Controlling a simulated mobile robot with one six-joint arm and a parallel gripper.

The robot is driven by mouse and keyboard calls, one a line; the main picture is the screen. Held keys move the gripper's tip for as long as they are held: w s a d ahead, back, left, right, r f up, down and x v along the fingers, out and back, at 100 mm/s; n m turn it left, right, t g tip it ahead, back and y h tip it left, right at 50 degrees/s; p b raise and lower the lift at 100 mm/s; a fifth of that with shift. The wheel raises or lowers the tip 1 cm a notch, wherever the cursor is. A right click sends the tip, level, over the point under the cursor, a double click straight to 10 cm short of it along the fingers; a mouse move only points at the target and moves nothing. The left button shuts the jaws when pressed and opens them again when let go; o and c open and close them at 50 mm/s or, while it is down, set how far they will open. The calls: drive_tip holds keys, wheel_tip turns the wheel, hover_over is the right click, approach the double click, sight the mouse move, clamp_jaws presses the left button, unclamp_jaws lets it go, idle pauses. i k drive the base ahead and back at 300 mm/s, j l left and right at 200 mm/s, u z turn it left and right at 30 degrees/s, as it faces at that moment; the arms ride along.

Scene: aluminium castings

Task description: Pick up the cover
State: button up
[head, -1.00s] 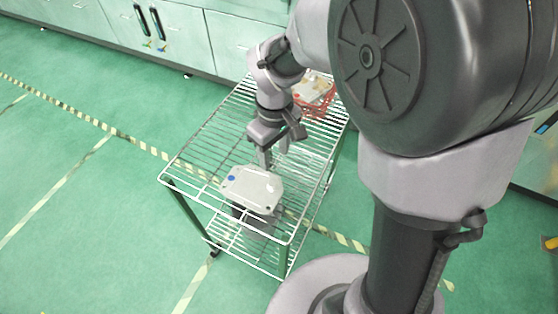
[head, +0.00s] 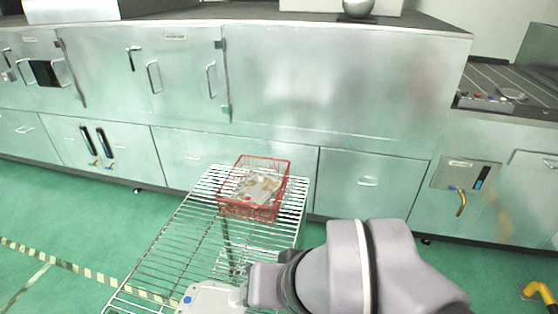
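The cover (head: 212,299), a pale grey plate with a blue dot near its left corner, is at the bottom edge of the head view, in front of the wire rack (head: 180,243). Its lower part is cut off by the frame. My gripper (head: 241,287) is at the cover's right side, with my arm reaching in from the right. The fingertips are small and partly hidden, so I cannot tell whether they are closed on the cover or whether it is raised off the rack.
A red wire basket (head: 250,207) holding pale castings stands at the rack's far end. Metal cabinets (head: 340,95) line the back. A conveyor (head: 515,90) with a few parts is at the far right. Green floor (head: 75,210) lies open on the left.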

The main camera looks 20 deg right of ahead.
sight(510, 93)
drive_tip(key=z, duration=2.2)
drive_tip(key=i, duration=0.2)
